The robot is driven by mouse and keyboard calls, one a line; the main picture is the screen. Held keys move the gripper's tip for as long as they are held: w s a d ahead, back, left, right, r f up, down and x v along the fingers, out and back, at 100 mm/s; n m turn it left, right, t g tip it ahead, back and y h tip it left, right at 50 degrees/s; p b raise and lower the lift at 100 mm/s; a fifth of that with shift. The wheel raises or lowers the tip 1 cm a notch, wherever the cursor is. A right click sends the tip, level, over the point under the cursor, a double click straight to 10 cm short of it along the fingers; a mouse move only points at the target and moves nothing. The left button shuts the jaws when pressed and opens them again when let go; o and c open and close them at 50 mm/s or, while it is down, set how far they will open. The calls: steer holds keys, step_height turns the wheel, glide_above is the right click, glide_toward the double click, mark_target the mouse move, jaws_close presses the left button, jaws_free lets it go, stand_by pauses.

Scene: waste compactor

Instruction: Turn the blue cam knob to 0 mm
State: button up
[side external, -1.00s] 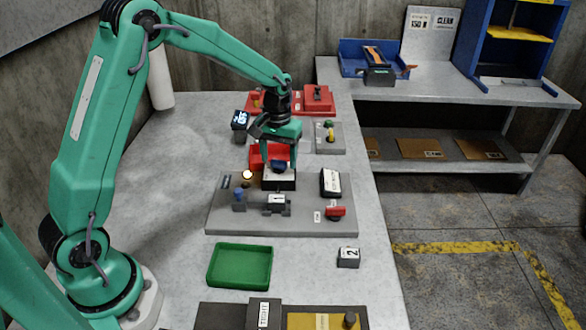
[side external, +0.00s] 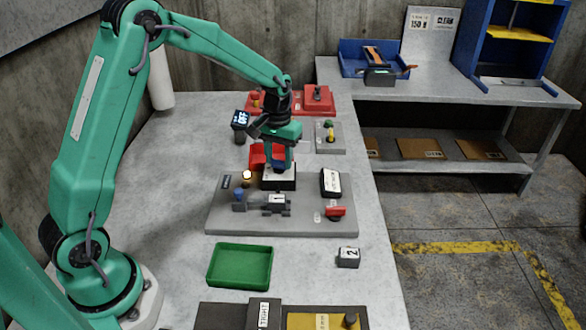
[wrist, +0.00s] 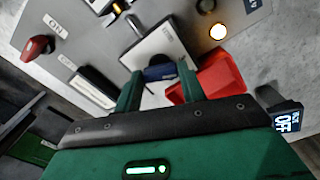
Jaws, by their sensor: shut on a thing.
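The blue cam knob (wrist: 160,72) sits on a white-topped block (wrist: 150,45) on the grey panel (wrist: 85,25). In the wrist view my gripper (wrist: 160,78) has one finger on each side of the knob, shut on it. In the side view my gripper (side external: 278,160) points down over the block (side external: 279,180), and its fingers mostly hide the knob. The scale marks around the knob are too small to read. A small display (wrist: 287,121) reads OFF; it also shows in the side view (side external: 241,119).
A lit lamp (wrist: 218,31), a red knob (wrist: 38,47) and a blue knob-like part (side external: 239,194) are on the panel.

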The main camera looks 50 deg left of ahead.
mark_target(279, 160)
steer(key=m, duration=0.7)
steer(key=shift+r, duration=0.1)
steer(key=m, duration=0.6)
steer(key=shift+m, duration=0.3)
stand_by(0.3)
steer(key=o, duration=1)
steer(key=shift+r, duration=3.85)
steer(key=shift+r, duration=0.1)
